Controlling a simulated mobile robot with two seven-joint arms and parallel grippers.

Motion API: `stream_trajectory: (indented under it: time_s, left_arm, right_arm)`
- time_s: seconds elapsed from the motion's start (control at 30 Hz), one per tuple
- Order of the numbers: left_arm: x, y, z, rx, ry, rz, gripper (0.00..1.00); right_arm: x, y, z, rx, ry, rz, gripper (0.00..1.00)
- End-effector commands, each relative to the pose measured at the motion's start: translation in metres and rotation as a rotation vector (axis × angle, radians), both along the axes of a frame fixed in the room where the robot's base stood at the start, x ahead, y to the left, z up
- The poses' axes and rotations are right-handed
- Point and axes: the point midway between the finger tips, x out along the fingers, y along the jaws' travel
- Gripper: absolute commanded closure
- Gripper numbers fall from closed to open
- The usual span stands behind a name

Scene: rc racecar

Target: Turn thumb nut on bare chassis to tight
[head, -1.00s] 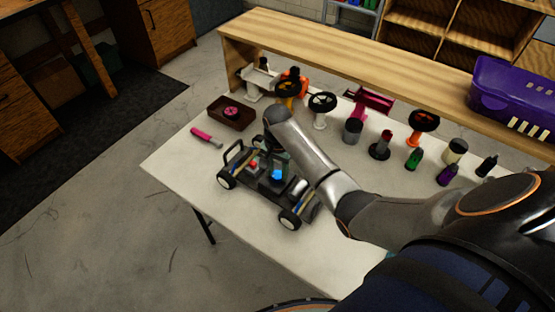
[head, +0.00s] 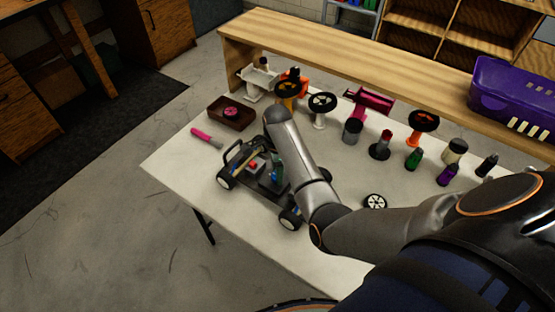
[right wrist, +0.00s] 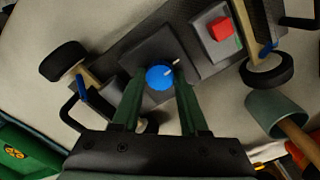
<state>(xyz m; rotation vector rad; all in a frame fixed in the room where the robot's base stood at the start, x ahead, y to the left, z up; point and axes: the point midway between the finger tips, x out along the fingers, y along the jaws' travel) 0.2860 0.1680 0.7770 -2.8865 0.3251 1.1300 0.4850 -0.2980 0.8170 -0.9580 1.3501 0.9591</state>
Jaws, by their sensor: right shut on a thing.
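The bare chassis (head: 240,171) is a dark car frame with black wheels, standing on the white table. Its blue thumb nut (right wrist: 159,77) sits on a dark square plate in the right wrist view, with a small pale mark beside it. My right gripper (right wrist: 157,96) points down over the chassis, its two green fingers on either side of the nut and shut on it. In the head view my right gripper (head: 276,172) is mostly covered by my own arm. My left gripper is out of view.
A red button on a grey block (right wrist: 219,29) sits on the chassis beside the nut. A pink-handled tool (head: 205,137) and a brown tray (head: 232,121) lie to the left. A loose wheel (head: 375,202), stands and bottles are to the right. The table's front left is clear.

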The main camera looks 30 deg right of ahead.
Motion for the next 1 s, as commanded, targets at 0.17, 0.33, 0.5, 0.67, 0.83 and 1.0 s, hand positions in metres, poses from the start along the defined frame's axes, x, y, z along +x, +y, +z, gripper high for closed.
stream_trajectory:
  time_s: [0.17, 0.33, 0.5, 0.67, 0.83, 1.0]
  left_arm:
    - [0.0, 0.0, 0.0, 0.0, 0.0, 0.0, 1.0]
    - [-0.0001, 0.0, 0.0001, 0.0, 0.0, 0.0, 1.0]
    - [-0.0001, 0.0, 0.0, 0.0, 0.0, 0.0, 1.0]
    - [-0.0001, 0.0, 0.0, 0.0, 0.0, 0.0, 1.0]
    - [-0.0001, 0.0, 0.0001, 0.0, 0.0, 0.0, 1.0]
    - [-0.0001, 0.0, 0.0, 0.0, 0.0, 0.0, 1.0]
  right_arm:
    - [0.0009, 0.0018, 0.0007, 0.004, -0.003, -0.061, 1.0]
    - [0.0011, 0.0016, 0.0008, 0.003, -0.002, -0.088, 1.0]
    - [0.0012, 0.0013, 0.0009, 0.003, -0.003, -0.095, 1.0]
    - [0.0012, 0.0011, 0.001, 0.002, -0.003, -0.095, 1.0]
    - [0.0012, 0.0006, 0.0011, 0.002, -0.004, -0.095, 0.48]
    - [0.0009, 0.0003, 0.0007, 0.001, -0.003, -0.094, 0.29]
